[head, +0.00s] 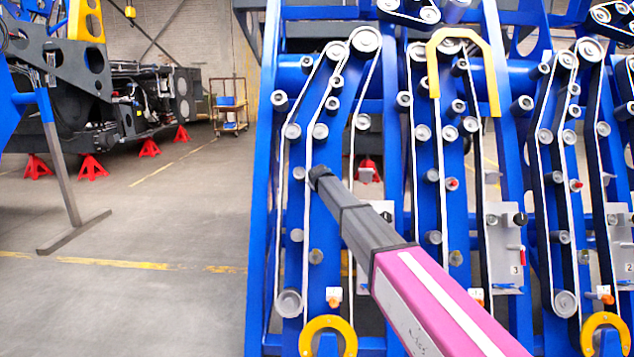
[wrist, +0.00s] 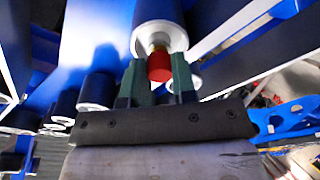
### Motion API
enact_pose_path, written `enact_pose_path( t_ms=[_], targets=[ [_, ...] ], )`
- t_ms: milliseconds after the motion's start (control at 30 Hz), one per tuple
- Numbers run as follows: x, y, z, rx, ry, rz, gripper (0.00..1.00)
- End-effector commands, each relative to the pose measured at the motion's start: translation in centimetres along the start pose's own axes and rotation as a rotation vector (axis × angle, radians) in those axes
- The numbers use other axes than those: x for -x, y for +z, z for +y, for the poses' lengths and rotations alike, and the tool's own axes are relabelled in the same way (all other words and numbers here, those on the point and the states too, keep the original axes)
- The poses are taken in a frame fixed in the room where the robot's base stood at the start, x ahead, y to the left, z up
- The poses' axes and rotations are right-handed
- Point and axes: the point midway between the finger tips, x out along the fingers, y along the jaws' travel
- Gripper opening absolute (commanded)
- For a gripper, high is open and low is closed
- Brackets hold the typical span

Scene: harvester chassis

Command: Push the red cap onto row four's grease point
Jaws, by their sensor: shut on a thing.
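In the wrist view the red cap (wrist: 160,69) sits between the two dark green fingers of my gripper (wrist: 160,76), which is shut on it. Just beyond the cap is a brass-coloured grease point (wrist: 158,47) at the middle of a pale roller end (wrist: 160,30). The cap lines up with the brass part and looks close to or touching it; I cannot tell how far on it is. In the head view my gripper (head: 318,173) reaches the leftmost blue row (head: 325,235). The cap and this grease point are hidden there behind the gripper.
Rows to the right carry plates marked 3 (head: 503,250) and 2 (head: 620,250). Red caps show on row three (head: 452,184) and row two (head: 576,184). Rollers and belts crowd around my gripper. Open floor (head: 150,290) lies to the left.

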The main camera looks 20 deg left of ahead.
Motion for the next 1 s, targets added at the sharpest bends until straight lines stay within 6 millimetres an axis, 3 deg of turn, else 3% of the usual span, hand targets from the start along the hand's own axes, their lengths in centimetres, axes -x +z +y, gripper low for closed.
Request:
enact_pose_path(
  t_ms=[200, 233, 300, 733, 1000],
  targets=[
    [-0.5, 0.1, 0.0, 0.0, 0.0, 0.0, 0.04],
    [-0.5, 0.1, 0.0, 0.0, 0.0, 0.0, 0.35],
    [-0.4, 0.1, 0.0, 0.0, 0.0, 0.0, 0.55],
    [0.3, 0.1, 0.0, 0.0, 0.0, 0.001, 0.55],
    [4.0, 0.2, -0.1, 0.0, 0.0, 0.001, 0.55]
  ],
)
